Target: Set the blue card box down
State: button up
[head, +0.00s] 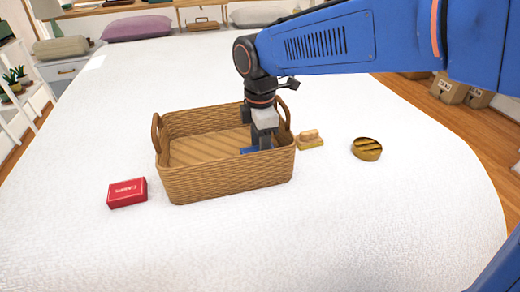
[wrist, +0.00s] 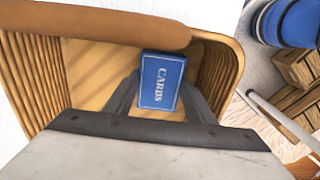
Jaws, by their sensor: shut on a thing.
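The blue card box (wrist: 161,82) is between the two fingers of my gripper (wrist: 160,95) in the wrist view, with its "CARDS" face toward the camera. In the head view my gripper (head: 262,147) reaches down inside the wicker basket (head: 225,182), near its right end. A bit of the blue card box (head: 249,150) shows beside the fingers there, below the basket's rim. The basket also shows in the wrist view (wrist: 222,75), with its handle crossing the top. My gripper is shut on the box. Whether the box touches the basket floor cannot be told.
The basket stands on a large white bed-like surface (head: 90,240). A red box (head: 127,192) lies left of it. A small yellow-tan item (head: 310,139) and a round tin (head: 367,149) lie to its right. The front of the white surface is clear.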

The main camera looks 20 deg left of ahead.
jog(key=o, duration=1.2)
jog(key=shift+c, duration=0.2)
notch_tip(320, 180, up, 12)
